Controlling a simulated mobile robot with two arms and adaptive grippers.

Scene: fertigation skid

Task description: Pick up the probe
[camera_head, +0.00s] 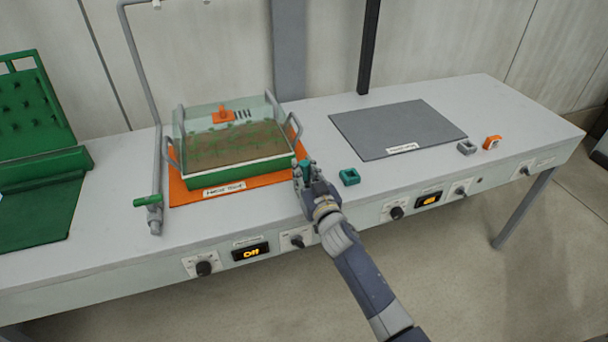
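A small teal piece, which looks like the probe (307,168), is upright between the fingers of my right gripper (304,177). The gripper looks shut on it, just right of the tray's front right corner and above the bench's front part. The probe's lower end is hidden by the fingers. A small teal holder (350,177) with a dark opening sits on the bench just right of the gripper and apart from it. My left gripper is not in view.
A green-rimmed planted tray (229,176) with grey handles stands on an orange mat (184,194). A grey pipe with a green valve handle (147,201) rises to its left. A dark grey mat (375,125), grey block (466,147) and orange block (491,142) are at right.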

